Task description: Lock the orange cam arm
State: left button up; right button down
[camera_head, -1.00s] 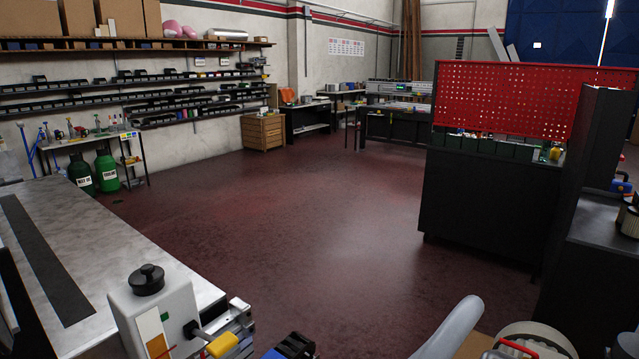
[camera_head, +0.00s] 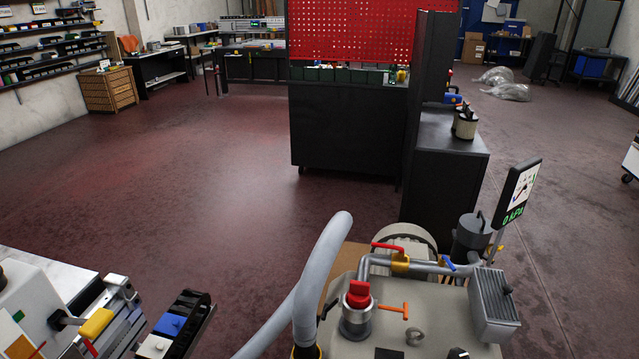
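A thin orange T-shaped arm (camera_head: 393,308) lies roughly level on top of the grey pump unit (camera_head: 440,325) at the lower right. It sits just right of a metal coupling (camera_head: 356,322) with a red top (camera_head: 358,294). The arm's left end is close to the coupling; I cannot tell whether it is latched. Neither of my grippers is in view.
A thick grey hose (camera_head: 322,265) rises left of the pump. Red-handled pipework (camera_head: 400,259) runs behind the arm, and a display reading 0 kPa (camera_head: 520,190) stands at right. A yellow-handled lever (camera_head: 97,323) is at lower left. Open floor (camera_head: 230,215) lies beyond.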

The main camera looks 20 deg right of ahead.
aim_at(405, 310)
jog(key=z, duration=1.3)
